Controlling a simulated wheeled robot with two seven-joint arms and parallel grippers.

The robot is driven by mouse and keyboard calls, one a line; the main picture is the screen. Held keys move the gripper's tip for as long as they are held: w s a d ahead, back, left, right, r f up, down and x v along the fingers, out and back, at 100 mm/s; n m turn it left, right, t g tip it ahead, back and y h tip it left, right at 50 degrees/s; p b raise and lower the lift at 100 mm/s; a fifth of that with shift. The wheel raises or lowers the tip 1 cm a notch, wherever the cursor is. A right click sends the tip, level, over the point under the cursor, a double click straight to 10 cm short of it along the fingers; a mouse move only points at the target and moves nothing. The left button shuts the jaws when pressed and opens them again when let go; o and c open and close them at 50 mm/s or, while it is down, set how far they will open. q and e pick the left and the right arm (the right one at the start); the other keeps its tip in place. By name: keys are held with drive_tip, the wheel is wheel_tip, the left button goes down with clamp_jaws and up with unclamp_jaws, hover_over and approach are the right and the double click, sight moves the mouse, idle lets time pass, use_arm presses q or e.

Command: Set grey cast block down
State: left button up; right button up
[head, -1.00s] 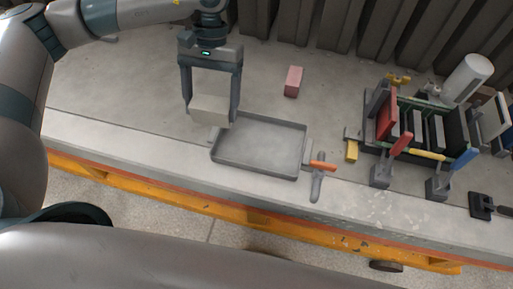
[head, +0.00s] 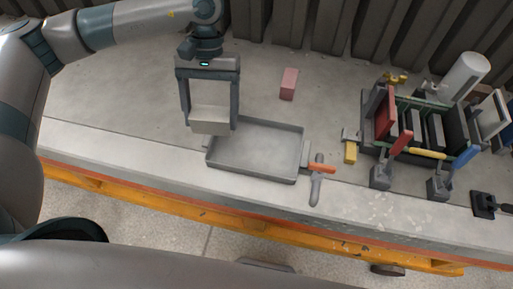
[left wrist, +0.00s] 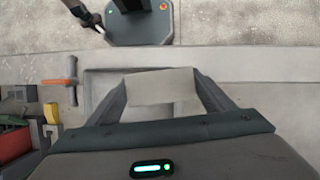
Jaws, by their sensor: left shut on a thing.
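The grey cast block (head: 211,119) is pale and box-shaped. My left gripper (head: 209,118) is shut on it, one finger at each side, pointing down. In the head view the block overlaps the rear left corner of a shallow grey tray (head: 253,174); how high it hangs I cannot tell exactly. In the left wrist view the block (left wrist: 161,86) sits between the fingertips and hides part of the tray (left wrist: 93,88). A dark arm part at the top left of that view may be my right arm; its jaws cannot be made out.
The panel mould (head: 425,130), with red, yellow and blue handles, stands at the right. A white cylinder (head: 465,76) is behind it. The slab left of the tray is clear.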

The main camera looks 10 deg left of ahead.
use_arm(q)
drive_tip(key=w+d+f+n+t+h+b, duration=0.1)
drive_tip(key=w+d+n+t+h, duration=0.1)
drive_tip(key=d+n, duration=0.6)
drive_tip(key=w+d+f+n+t+h+b, duration=0.1)
drive_tip(key=d+n+t, duration=0.3)
drive_tip(key=n, duration=0.9)
drive_tip(key=w+d+b, duration=0.1)
drive_tip(key=d, duration=0.2)
drive_tip(key=shift+w+d+f+h, duration=0.25)
drive_tip(key=shift+d+f+h, duration=0.1)
drive_tip(key=shift+h, duration=0.05)
use_arm(e)
drive_tip(key=w+a+f+t, duration=0.1)
drive_tip(key=w+a, duration=0.1)
drive_tip(key=w, duration=0.3)
drive_tip(key=shift+w+f+t, duration=0.2)
drive_tip(key=shift+f+t, duration=0.1)
drive_tip(key=shift+f, duration=0.05)
drive_tip(key=shift+s, duration=0.1)
use_arm(q)
drive_tip(key=shift+a, duration=0.1)
